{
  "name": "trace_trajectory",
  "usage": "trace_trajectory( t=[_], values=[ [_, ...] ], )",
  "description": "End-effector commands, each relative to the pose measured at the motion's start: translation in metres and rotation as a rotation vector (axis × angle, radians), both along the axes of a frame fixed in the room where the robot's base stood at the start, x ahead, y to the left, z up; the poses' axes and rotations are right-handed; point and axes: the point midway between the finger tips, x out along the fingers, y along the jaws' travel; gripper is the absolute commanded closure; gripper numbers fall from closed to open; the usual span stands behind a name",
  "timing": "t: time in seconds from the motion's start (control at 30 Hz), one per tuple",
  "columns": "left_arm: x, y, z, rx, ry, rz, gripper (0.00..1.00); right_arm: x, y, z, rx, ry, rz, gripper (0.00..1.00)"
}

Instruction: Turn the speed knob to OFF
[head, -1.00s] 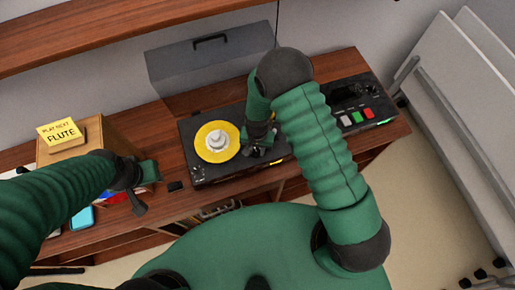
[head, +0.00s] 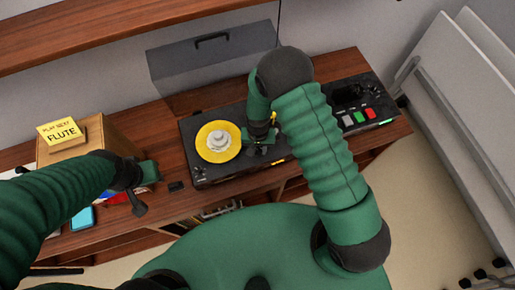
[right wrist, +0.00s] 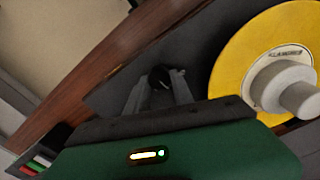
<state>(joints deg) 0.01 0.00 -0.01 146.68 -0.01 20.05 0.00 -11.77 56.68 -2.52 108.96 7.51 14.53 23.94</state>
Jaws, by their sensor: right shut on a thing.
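The black turntable (head: 205,173) sits on the wooden cabinet with a yellow record (head: 215,155) on it. My right gripper (head: 262,146) is over the deck just right of the record. In the right wrist view its fingers (right wrist: 158,85) are closed around a small dark round knob (right wrist: 158,76). The fingers cover part of the knob, and no OFF mark or pointer can be read. My left gripper (head: 148,188) hangs at the left by the wooden box, away from the turntable; its jaw opening is unclear.
A black mixer (head: 372,97) with coloured buttons stands right of the turntable. A grey hinged lid (head: 212,58) rises behind. A wooden box (head: 100,130) with a yellow FLUTE note (head: 61,132) is at the left.

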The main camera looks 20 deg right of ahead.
Motion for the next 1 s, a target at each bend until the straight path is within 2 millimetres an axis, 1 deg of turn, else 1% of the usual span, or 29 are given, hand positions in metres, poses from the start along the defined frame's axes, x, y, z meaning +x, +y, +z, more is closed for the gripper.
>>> trace_trajectory(
  t=[0.1,0.6,0.8,1.0],
  values=[
    [0.0,0.0,-0.005,0.0,0.0,0.0,0.64,0.001,0.004,-0.001,0.005,-0.002,0.087,1.0],
    [0.0,0.0,-0.015,0.0,0.0,0.0,0.64,0.001,0.005,-0.001,0.005,0.0,0.495,1.0],
    [0.0,0.0,-0.017,0.0,0.0,0.0,0.64,0.001,0.005,0.0,0.005,0.001,0.601,1.0],
    [0.0,0.0,-0.018,0.0,0.0,0.0,0.64,0.0,0.006,0.0,0.004,0.002,0.659,1.0]
  ],
)
